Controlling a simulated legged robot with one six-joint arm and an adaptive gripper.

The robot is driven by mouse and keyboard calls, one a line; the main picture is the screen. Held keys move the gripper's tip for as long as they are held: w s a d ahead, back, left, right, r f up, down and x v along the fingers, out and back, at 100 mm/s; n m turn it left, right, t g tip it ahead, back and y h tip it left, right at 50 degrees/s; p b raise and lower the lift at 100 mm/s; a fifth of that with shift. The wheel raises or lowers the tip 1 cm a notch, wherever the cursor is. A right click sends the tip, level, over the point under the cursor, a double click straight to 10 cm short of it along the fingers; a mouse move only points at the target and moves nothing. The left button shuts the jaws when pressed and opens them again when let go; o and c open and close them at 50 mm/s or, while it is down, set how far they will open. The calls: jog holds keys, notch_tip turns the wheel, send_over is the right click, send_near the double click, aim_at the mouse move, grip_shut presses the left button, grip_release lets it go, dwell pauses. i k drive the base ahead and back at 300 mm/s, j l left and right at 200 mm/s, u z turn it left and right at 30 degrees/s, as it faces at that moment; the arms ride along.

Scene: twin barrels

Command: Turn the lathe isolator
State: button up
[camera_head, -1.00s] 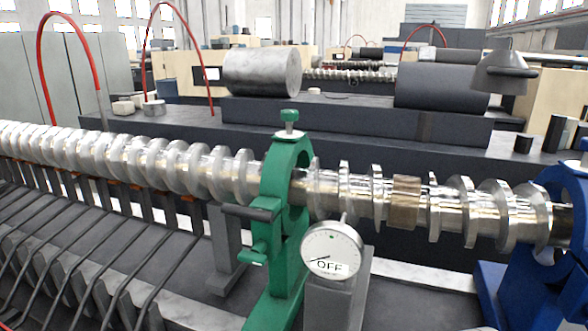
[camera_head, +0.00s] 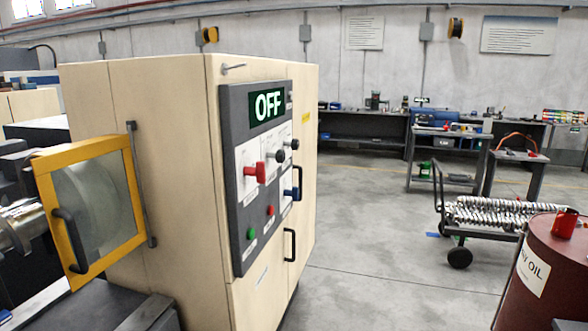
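A beige machine cabinet (camera_head: 160,150) stands at left centre. Below the display are a red handle (camera_head: 257,171), black knobs (camera_head: 280,156) and a blue handle (camera_head: 293,191). A green button (camera_head: 251,233) and a red button (camera_head: 270,210) sit lower down. The labels are too small to read, so I cannot tell which control is the lathe isolator. My gripper is not in view.
A yellow-framed guard (camera_head: 72,245) stands at the cabinet's left. A dark red oil barrel (camera_head: 556,265) with a red cup (camera_head: 565,222) stands at lower right. A cart (camera_head: 490,213) carries metal screws. Workbenches (camera_head: 365,120) line the back. The floor (camera_head: 385,240) between is clear.

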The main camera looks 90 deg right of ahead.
aim_at(259, 171)
jog(key=k+l+z, duration=0.1)
jog(key=z, duration=0.25)
jog(key=k+l+z, duration=0.15)
jog(key=z, duration=0.15)
jog(key=k+l+z, duration=0.15)
jog(key=z, duration=1.7)
